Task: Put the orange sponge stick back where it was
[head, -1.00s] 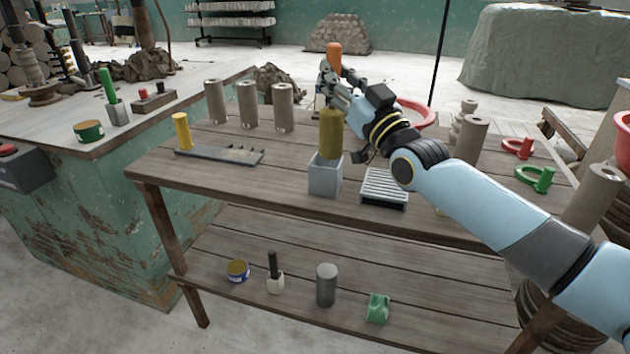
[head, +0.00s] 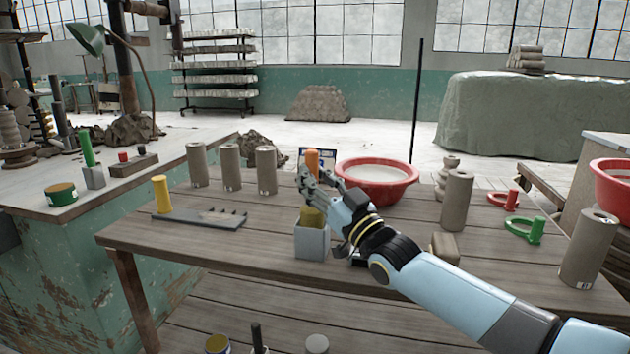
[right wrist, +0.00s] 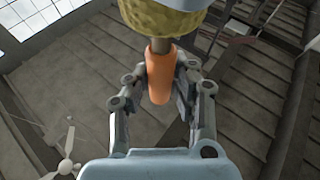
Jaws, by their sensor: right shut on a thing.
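The orange sponge stick has an orange handle (head: 312,160) and a yellow sponge (head: 312,218) below it. It is upright, and the lower part of the sponge is hidden inside the grey square holder (head: 312,244) on the wooden table. My right gripper (head: 313,182) is shut on the handle, above the holder. In the right wrist view the handle (right wrist: 160,76) sits between the two fingers, with the sponge (right wrist: 160,18) beyond it and a bit of the pale holder at the top edge. I cannot tell whether the sponge touches the holder's bottom. My left gripper is not in view.
A red basin (head: 376,180) stands just behind my right gripper. Several clay cylinders (head: 231,167) stand to the left, by a dark toothed strip (head: 203,218) with a yellow handle. A taller cylinder (head: 457,200) and red and green ring tools (head: 523,230) are to the right.

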